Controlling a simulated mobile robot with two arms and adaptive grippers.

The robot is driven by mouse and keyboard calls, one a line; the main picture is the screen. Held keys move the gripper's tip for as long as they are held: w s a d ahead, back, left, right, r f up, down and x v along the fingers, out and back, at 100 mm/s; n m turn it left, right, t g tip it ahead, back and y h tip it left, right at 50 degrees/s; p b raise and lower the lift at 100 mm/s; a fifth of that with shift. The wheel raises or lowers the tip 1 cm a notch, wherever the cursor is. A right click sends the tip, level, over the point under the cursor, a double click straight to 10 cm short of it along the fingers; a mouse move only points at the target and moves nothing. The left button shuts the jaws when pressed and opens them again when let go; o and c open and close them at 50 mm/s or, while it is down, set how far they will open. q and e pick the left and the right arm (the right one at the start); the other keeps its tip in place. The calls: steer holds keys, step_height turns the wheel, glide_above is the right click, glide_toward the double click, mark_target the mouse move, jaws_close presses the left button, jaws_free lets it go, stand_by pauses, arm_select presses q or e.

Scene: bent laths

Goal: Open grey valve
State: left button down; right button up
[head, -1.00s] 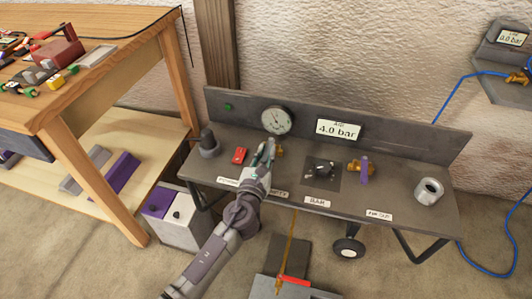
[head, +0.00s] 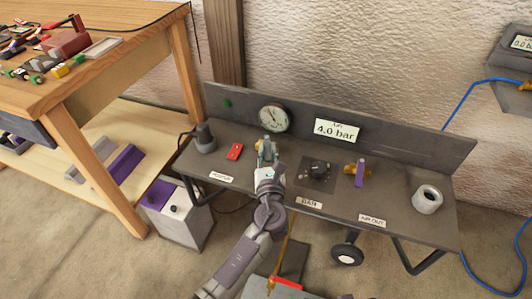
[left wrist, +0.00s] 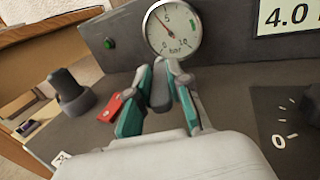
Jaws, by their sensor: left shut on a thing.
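My left gripper (head: 267,147) reaches over the grey panel bench and is shut on the grey valve's handle. The handle (left wrist: 160,88) shows as a grey piece between the teal-padded fingers (left wrist: 160,95) in the left wrist view, just below the round gauge. The valve's body is mostly hidden behind the fingers, so I cannot tell how far it is turned. The dial gauge (head: 273,117) stands behind the gripper, and the air display (head: 337,130) reads 4.0 bar. My right gripper is not in view.
A red switch (head: 234,152) and a dark knobbed post (head: 204,138) are to the left. A black knob (head: 319,168), a brass valve with a purple handle (head: 360,172) and a grey ring (head: 428,199) are to the right. A wooden workbench (head: 110,75) stands at the left.

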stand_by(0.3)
arm_select(q)
steer(key=c, duration=1.1)
jaws_free()
steer(key=s, duration=0.8)
steer(key=s+d, duration=0.1)
steer(key=s, duration=0.3)
